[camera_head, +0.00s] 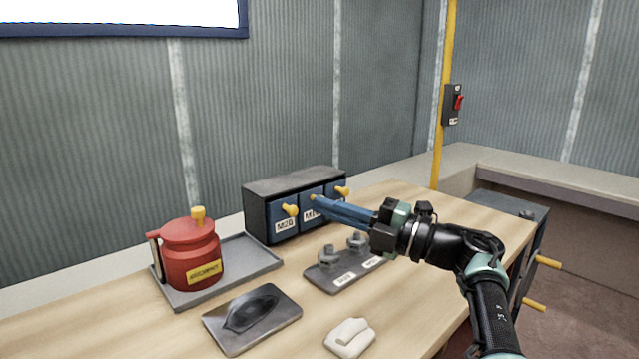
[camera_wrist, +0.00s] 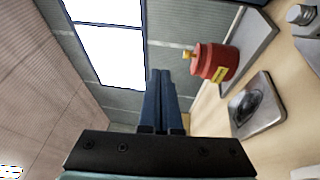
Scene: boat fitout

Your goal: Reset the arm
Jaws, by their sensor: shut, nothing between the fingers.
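My gripper (camera_head: 318,202) is shut and empty, its long blue fingers together. In the head view it reaches left over the workbench, its fingertips in front of the small drawer cabinet (camera_head: 262,222) in the picture. I cannot tell whether they touch it. In the wrist view the closed fingers (camera_wrist: 160,75) point up toward the wall and window, and nothing is between them. My arm comes in from the lower right of the head view and is bent at the elbow.
On the wooden bench (camera_head: 120,335) stand a red pot (camera_head: 190,252) on a grey tray (camera_head: 262,262), a dark metal plate (camera_head: 225,335), a plate with bolts (camera_head: 325,282) and a white object (camera_head: 349,338). A red switch (camera_head: 459,102) is on a yellow post.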

